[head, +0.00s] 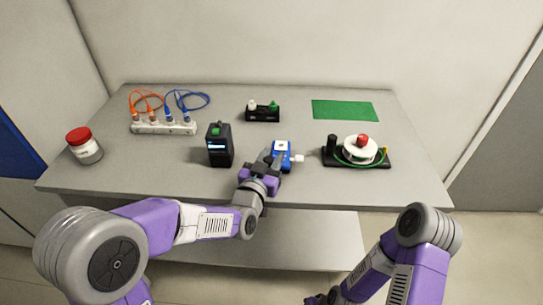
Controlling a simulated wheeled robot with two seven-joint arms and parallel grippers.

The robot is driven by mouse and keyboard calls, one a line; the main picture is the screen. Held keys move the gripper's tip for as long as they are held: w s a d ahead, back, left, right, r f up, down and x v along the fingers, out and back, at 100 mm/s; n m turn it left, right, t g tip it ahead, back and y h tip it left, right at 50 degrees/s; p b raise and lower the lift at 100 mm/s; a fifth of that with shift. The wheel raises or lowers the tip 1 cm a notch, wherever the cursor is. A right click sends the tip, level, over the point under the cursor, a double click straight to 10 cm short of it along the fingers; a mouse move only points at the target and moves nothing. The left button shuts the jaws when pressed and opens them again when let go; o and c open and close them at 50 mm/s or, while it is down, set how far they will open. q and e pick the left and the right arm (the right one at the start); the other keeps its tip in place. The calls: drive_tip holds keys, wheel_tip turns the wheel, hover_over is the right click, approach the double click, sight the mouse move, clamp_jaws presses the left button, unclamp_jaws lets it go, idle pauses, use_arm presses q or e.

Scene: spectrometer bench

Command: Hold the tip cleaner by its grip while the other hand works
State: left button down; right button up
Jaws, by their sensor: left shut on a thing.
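The tip cleaner looks to be the small blue device (281,148) with a white nozzle at its right side, near the front middle of the bench. My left gripper (272,162) is at its lower left edge and is shut on it. The fingers hide part of its left side. My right gripper (318,298) is low at the bottom edge of the head view, in front of the bench and away from the objects. Its fingers are too small and cut off to read.
On the grey bench (290,188) stand a black box with a screen (219,145), a spool on a black base (359,150), a black holder (262,114), a green mat (345,110), a white port strip with cables (163,128) and a red-lidded jar (85,146). The front right is clear.

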drive_tip(key=shift+c, duration=0.4)
clamp_jaws()
idle(1.3)
